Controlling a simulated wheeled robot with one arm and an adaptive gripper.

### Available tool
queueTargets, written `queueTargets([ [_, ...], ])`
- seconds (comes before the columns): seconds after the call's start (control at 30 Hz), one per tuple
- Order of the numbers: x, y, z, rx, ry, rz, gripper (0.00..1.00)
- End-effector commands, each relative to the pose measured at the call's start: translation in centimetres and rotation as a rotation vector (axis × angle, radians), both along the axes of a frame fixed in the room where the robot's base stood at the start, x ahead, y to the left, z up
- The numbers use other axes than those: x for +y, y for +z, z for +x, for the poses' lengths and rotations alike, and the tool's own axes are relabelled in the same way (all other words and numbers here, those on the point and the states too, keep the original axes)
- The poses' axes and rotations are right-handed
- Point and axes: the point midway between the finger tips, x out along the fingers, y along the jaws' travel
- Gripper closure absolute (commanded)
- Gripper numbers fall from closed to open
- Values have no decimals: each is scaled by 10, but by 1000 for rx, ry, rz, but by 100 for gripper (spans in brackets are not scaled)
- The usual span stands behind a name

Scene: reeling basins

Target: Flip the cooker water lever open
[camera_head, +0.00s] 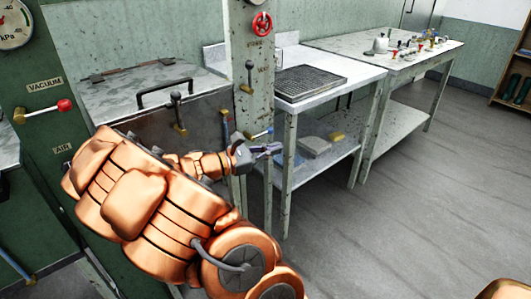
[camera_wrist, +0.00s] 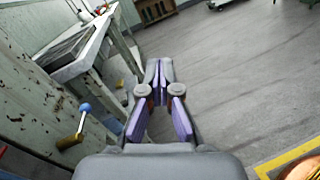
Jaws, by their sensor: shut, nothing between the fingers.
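A lever with a blue knob and brass base (camera_head: 260,134) sticks out from the narrow post beside the steel cooker, pointing right. It is likely the water lever, but its label is not readable. In the wrist view the same lever (camera_wrist: 78,128) is on the left, its blue knob up and its brass base below. My gripper (camera_head: 272,149) is just below and right of the knob in the head view. In the wrist view my gripper (camera_wrist: 159,80) is shut and empty, pointing past the lever, with a gap between them.
Black-knobbed levers stand on the post (camera_head: 249,76) and at the cooker front (camera_head: 178,112). A red handwheel (camera_head: 262,24) is higher on the post. A red-knobbed lever (camera_head: 45,110) is on the left panel. A table (camera_head: 330,68) stands behind. Open floor (camera_head: 430,200) lies right.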

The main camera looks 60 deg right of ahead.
Motion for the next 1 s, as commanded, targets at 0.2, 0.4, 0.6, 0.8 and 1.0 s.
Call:
queueTargets([
  [0.2,-35,-71,58,287,145,-41,100],
  [0.4,-51,-136,109,507,283,-54,100],
  [0.6,-56,-174,135,619,359,-53,100],
  [0.8,-56,-181,142,644,379,-52,100],
  [1.0,-56,-180,142,643,378,-53,100],
])
